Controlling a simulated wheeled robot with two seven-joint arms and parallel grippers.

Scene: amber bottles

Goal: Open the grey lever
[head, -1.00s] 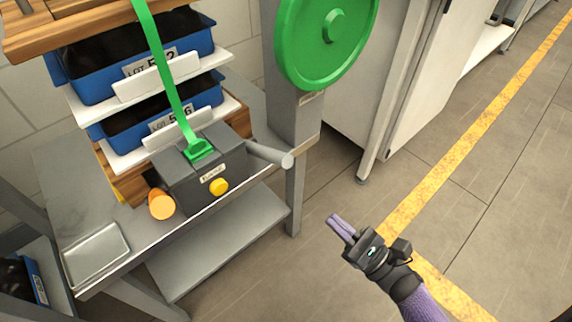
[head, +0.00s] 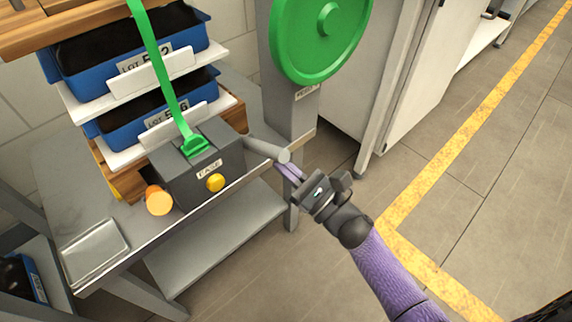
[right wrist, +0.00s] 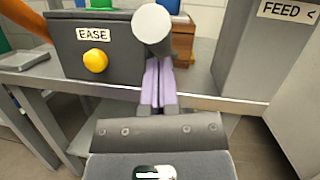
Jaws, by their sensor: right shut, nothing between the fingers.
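The grey lever (head: 264,149) is a round bar sticking out from the right side of a dark grey box (head: 180,172) labelled EASE. In the right wrist view the lever (right wrist: 152,24) shows end-on, just beyond my fingertips. My right gripper (head: 284,169) is shut with nothing between its purple fingers. Its fingertips are at the lever's outer end, just below it in the head view; I cannot tell whether they touch. In the right wrist view the fingers (right wrist: 158,72) point at the lever's underside. My left gripper is not in view.
A green wheel (head: 318,40) is mounted on a grey post behind. Blue bins (head: 130,65) stand on the left. A metal tray (head: 95,250) lies on the bench. Floor at right is clear.

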